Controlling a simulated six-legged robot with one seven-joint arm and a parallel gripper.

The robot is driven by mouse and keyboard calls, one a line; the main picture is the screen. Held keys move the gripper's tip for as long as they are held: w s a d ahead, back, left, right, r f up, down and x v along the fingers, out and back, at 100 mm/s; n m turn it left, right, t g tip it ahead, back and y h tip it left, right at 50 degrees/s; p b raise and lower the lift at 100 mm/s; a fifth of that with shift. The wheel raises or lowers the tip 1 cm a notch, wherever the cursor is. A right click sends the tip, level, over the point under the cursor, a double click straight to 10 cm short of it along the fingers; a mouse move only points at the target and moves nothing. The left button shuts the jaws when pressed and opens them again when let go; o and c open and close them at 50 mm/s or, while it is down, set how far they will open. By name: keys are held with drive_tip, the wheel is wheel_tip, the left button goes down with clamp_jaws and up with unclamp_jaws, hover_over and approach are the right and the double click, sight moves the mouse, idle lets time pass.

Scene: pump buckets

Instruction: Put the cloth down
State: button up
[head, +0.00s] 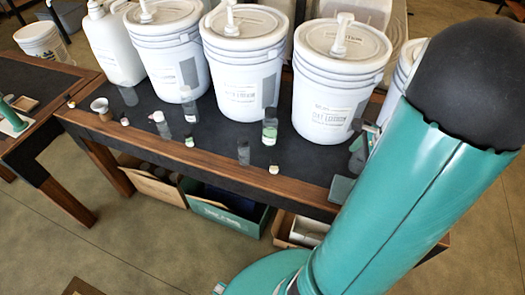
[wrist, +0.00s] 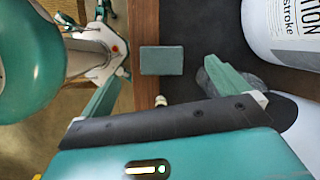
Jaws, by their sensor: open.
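A flat grey-green square, which looks like the folded cloth (wrist: 161,60), lies on the dark table top by its wooden edge. It also shows in the head view (head: 342,189), at the front edge of the table beside my arm. My gripper (wrist: 163,70) is open in the wrist view, with its green fingers wide apart on either side of the cloth. Neither finger touches the cloth. The height of the fingers above the table is hard to tell. In the head view my arm hides most of the gripper.
Several white pump buckets (head: 243,75) stand along the back of the table (head: 215,150). Small bottles, such as one with a green label (head: 270,127), stand before them. A dark grey object (wrist: 207,78) is close by the right finger. Open boxes (head: 225,209) sit below.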

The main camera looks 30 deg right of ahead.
drive_tip(key=w+a+r+n+h, duration=0.1)
drive_tip(key=w+a+r+n, duration=0.2)
drive_tip(key=a+r+n, duration=0.4)
drive_tip(key=w+a+r+n+h, duration=0.1)
drive_tip(key=w+a+r+n, duration=0.4)
drive_tip(key=a, duration=0.4)
drive_tip(key=s+a+r+n+t, duration=0.1)
drive_tip(key=s+a+r+n, duration=0.1)
drive_tip(key=a+n, duration=0.4)
drive_tip(key=s+a+r+n+t, duration=0.1)
drive_tip(key=s+a+r+n, duration=0.2)
drive_tip(key=a+n, duration=0.4)
drive_tip(key=shift+a+r+t+h, duration=0.3)
drive_tip(key=shift+a+r, duration=0.6)
drive_tip(key=shift+a, duration=0.15)
